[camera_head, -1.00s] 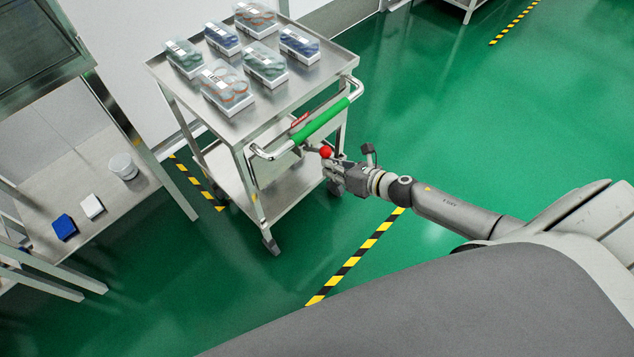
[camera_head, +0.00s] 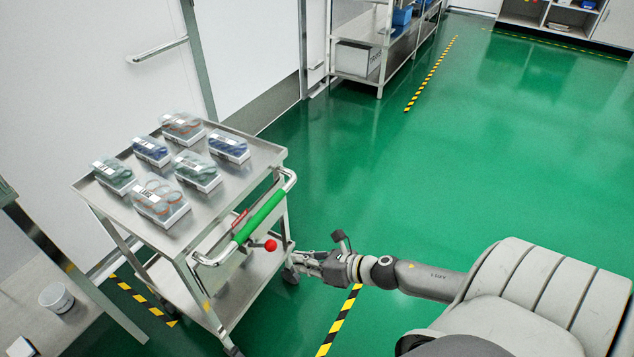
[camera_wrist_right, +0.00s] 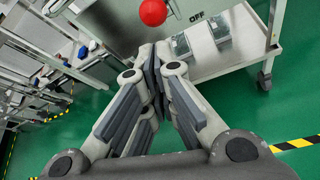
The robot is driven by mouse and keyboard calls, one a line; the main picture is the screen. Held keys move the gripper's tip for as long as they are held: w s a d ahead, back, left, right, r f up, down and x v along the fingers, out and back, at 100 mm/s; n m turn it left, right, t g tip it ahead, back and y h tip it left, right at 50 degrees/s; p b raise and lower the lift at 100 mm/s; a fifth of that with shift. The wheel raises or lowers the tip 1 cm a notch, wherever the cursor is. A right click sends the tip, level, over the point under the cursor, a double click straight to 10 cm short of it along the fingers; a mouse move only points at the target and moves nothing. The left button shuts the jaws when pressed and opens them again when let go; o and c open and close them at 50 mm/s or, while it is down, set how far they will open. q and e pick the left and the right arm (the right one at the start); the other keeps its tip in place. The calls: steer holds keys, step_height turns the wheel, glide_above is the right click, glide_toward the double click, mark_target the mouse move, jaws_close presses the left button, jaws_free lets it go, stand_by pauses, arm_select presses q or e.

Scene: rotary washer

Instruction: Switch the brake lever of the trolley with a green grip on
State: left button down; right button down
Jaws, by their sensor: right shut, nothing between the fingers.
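The trolley (camera_head: 215,214) is a steel cart with a green grip (camera_head: 259,216) on its handle. The brake lever has a red ball knob (camera_head: 270,245), just below and right of the grip. The knob also shows at the top of the right wrist view (camera_wrist_right: 153,12), with an "OFF" label to its right. My right gripper (camera_head: 296,262) is shut and empty, just right of and below the knob, apart from it in the head view. Its closed fingers show in the right wrist view (camera_wrist_right: 152,75). My left gripper is not in view.
Several clear boxes with rings or coils (camera_head: 160,203) stand on the trolley's top. A bench with a white tub (camera_head: 56,298) is at lower left. Shelving (camera_head: 370,50) stands at the back. The green floor (camera_head: 430,180) to the right is clear.

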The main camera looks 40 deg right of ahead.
steer(key=shift+v, duration=2.2)
steer(key=shift+f, duration=0.1)
steer(key=s+d+f+m+g+h+p, duration=0.1)
steer(key=s+d+f+m+h, duration=0.1)
steer(key=s+f+m, duration=0.4)
steer(key=s+d+f+m+g+h, duration=0.1)
steer(key=s+d+f+m+h, duration=0.1)
steer(key=f+m, duration=0.6)
steer(key=s+d+f+m+g+h+p, duration=0.1)
steer(key=s+d+f+m+g+h, duration=0.15)
steer(key=f+m, duration=0.5)
steer(key=s+a+f+m+g, duration=0.2)
steer(key=s+a+f+m, duration=0.2)
steer(key=s, duration=0.3)
steer(key=s+a+f+m+g, duration=0.2)
steer(key=s+a+f+m, duration=0.3)
steer(key=s, duration=0.3)
steer(key=s+a+f+m+g+p, duration=0.1)
steer(key=s+a+f+m, duration=0.3)
steer(key=s, duration=0.4)
steer(key=shift+a+f+g+y, duration=0.35)
steer(key=shift+a+f+g, duration=0.4)
steer(key=shift+a+f, duration=0.2)
